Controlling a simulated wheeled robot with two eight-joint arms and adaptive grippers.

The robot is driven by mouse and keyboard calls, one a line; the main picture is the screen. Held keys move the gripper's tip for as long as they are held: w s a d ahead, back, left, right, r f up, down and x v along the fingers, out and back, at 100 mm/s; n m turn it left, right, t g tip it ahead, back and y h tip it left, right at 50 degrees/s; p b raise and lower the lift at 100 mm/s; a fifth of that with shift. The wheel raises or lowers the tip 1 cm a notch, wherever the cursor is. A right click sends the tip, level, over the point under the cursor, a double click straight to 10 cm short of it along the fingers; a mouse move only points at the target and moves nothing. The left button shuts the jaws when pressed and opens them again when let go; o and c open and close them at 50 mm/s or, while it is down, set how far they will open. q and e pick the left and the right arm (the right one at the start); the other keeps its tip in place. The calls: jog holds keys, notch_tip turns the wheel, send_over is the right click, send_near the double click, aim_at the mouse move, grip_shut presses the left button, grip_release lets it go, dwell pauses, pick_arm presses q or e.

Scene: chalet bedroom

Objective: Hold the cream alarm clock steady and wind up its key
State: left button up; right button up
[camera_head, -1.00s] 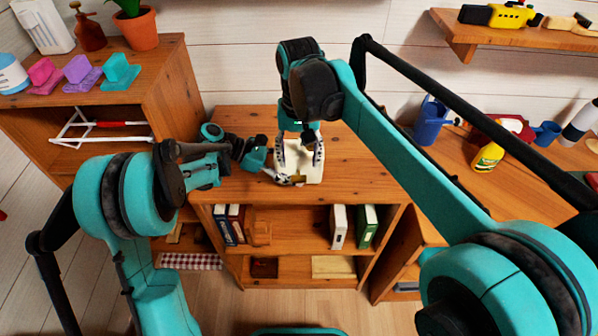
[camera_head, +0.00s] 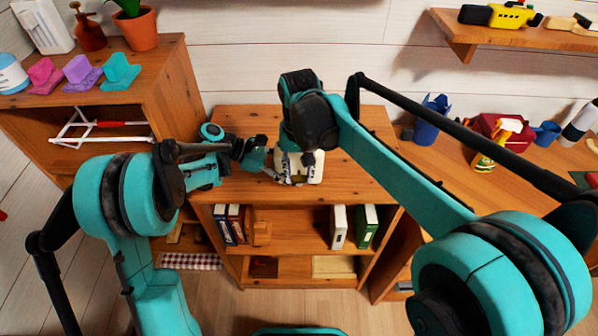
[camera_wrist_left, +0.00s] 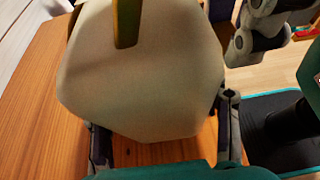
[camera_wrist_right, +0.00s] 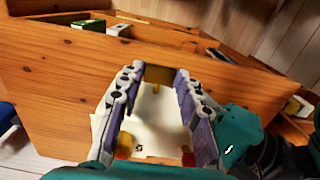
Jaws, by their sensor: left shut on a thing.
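The cream alarm clock (camera_head: 315,168) stands on the wooden shelf top in the head view, partly hidden by my right wrist. In the left wrist view its cream body (camera_wrist_left: 150,85) fills the space between the fingers of my left gripper (camera_wrist_left: 165,130), which is shut on it from the left. An olive-brass key (camera_wrist_left: 127,25) sticks out from the clock's face. In the right wrist view the open fingers of my right gripper (camera_wrist_right: 158,75) stand on either side of the key (camera_wrist_right: 160,76), with the cream clock (camera_wrist_right: 153,135) beyond. Contact with the key cannot be told.
The wooden shelf top (camera_head: 365,170) is clear around the clock, with books (camera_head: 365,225) on the shelf below. A blue pitcher (camera_head: 430,117) and a spray bottle (camera_head: 492,150) stand on the right counter. A plant pot (camera_head: 135,30) stands on the left cabinet.

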aim_at(305, 179)
jog(key=y, duration=0.1)
jog(key=d+y, duration=0.1)
jog(key=y, duration=0.1)
jog(key=shift+f, duration=0.2)
jog(key=y, duration=0.4)
jog(key=d+y, duration=0.1)
jog(key=shift+d+f+y, duration=0.1)
jog(key=shift+f+y, duration=0.25)
jog(key=shift+y, duration=0.05)
jog(key=y, duration=0.3)
jog(key=f+y, duration=0.1)
jog(key=shift+d+y, duration=0.25)
jog(key=shift+y, duration=0.05)
jog(key=y, duration=0.2)
jog(key=f+y, duration=0.1)
jog(key=y, duration=0.1)
jog(key=shift+y, duration=0.4)
jog(key=o, duration=1.2)
jog(key=shift+c, duration=0.2)
